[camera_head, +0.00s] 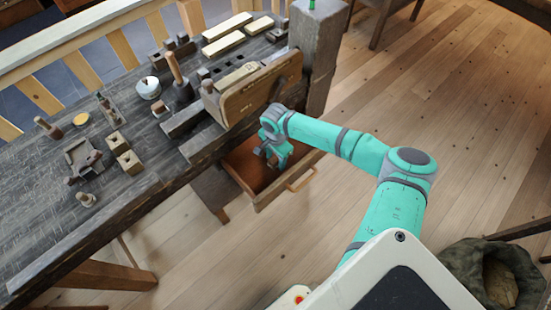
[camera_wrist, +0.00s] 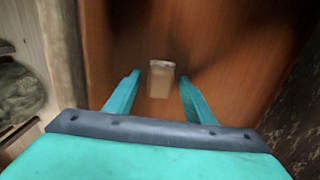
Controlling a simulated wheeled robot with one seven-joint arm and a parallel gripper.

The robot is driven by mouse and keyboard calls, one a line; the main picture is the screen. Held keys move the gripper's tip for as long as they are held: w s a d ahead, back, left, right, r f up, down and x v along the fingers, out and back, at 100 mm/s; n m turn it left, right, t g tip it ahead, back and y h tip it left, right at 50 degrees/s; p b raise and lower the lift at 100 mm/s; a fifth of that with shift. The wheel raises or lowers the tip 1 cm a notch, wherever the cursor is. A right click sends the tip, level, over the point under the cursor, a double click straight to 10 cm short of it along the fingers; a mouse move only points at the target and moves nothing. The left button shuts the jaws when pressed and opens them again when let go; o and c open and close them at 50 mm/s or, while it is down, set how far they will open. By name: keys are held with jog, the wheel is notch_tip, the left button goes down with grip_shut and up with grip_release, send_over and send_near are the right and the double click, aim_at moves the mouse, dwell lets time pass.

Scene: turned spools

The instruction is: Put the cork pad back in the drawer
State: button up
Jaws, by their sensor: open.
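The drawer (camera_head: 262,197) under the bench is pulled open, with its reddish-brown inside showing. My gripper (camera_head: 277,160) reaches down into the drawer opening. In the wrist view my gripper (camera_wrist: 160,90) is open, its two teal fingers spread apart. A small tan-brown block (camera_wrist: 160,80), which looks like the cork pad, shows between the fingers with a gap on both sides. It appears against the brown drawer floor (camera_wrist: 215,70); I cannot tell whether it rests there. In the head view my gripper and arm hide this block.
The dark bench (camera_head: 60,215) holds several tools and blocks, a white round pot (camera_head: 148,87) and a yellowish disc (camera_head: 81,119). The drawer handle (camera_head: 301,180) juts toward me. The wooden floor on the right is mostly clear.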

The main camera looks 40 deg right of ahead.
aim_at(275, 158)
notch_tip(275, 158, up, 12)
jog(key=shift+r, duration=0.15)
dwell(0.4)
dwell(0.4)
